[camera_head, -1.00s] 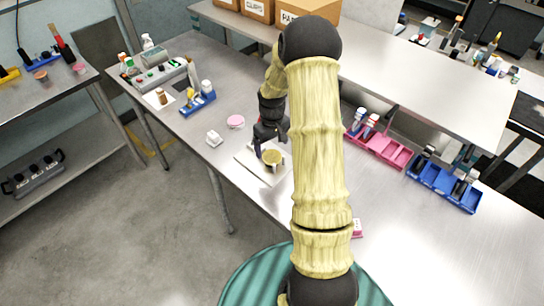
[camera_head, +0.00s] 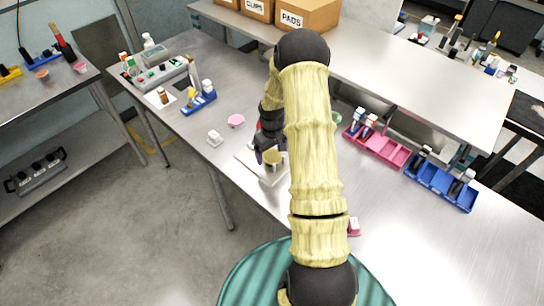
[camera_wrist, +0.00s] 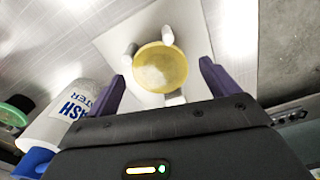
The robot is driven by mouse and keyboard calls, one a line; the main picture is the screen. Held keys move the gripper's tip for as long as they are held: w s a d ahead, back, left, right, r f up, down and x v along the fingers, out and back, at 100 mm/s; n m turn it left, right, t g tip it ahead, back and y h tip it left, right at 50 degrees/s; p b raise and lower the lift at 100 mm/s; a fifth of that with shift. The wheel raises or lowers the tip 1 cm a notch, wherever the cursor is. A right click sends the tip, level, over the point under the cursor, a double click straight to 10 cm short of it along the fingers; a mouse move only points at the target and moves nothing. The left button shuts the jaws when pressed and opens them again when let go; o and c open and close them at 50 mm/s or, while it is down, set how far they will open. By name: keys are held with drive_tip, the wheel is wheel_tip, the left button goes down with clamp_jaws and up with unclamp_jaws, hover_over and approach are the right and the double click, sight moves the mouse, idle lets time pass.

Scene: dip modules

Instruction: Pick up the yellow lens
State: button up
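The yellow lens (camera_wrist: 160,67) is a round, see-through disc held among several white prongs on a white square plate (camera_wrist: 122,38). In the head view the lens (camera_head: 272,157) is partly covered by my gripper (camera_head: 268,148), which is over the plate (camera_head: 272,180). In the wrist view my gripper (camera_wrist: 161,72) is open, with one dark purple finger on each side of the lens and a visible gap to it on both sides. How high the fingertips are above the lens is hard to tell.
A white wash-water bottle (camera_wrist: 68,118) is left of the fingers in the wrist view. A pink disc (camera_head: 236,121) and a small white block (camera_head: 215,138) lie left of the plate. Pink (camera_head: 392,152) and blue (camera_head: 440,188) trays stand right of my arm. The bench edge is close to the plate.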

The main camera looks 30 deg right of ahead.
sight(272, 156)
drive_tip(key=c, duration=0.9)
wheel_tip(272, 156, up, 10)
drive_tip(key=b, duration=0.3)
